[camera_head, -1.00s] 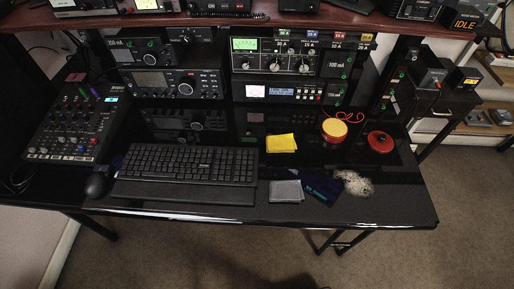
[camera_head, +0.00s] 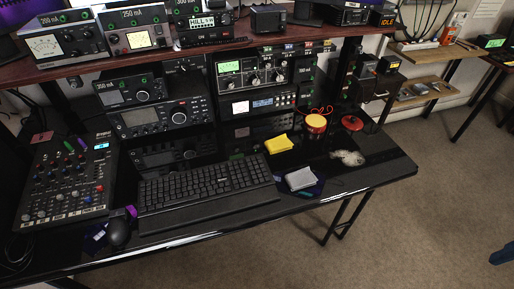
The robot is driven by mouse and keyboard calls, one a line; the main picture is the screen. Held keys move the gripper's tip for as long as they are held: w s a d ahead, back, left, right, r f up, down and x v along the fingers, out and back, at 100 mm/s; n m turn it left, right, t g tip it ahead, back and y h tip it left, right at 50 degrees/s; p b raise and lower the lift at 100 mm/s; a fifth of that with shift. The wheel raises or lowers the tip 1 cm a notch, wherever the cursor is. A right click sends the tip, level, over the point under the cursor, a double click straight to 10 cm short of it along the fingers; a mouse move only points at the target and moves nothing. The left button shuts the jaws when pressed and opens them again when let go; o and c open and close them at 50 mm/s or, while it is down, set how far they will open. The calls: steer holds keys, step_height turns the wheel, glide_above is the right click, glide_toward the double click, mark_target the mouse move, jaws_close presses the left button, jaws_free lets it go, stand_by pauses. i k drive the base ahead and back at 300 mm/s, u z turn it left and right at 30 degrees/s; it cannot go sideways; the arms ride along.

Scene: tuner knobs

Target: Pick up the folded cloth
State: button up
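Two small folded pieces that look like cloth lie on the glossy black desk (camera_head: 367,181). The yellow one (camera_head: 279,144) lies behind the right end of the keyboard. The grey one (camera_head: 300,179) lies nearer the front edge, just right of the keyboard, on or over a dark blue flat item (camera_head: 313,187). Both are uncovered. The task does not say which colour is meant. My gripper is not in view.
A black keyboard (camera_head: 206,192), a mouse (camera_head: 118,232) and a mixer (camera_head: 66,180) fill the left. A yellow-topped red tin (camera_head: 316,122), a red round item (camera_head: 352,122) and a pale tangled bundle (camera_head: 348,158) sit right. Radio gear stands behind, under a shelf (camera_head: 150,59).

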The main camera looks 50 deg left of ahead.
mark_target(281, 143)
steer(key=u, duration=1.25)
steer(key=i, duration=1)
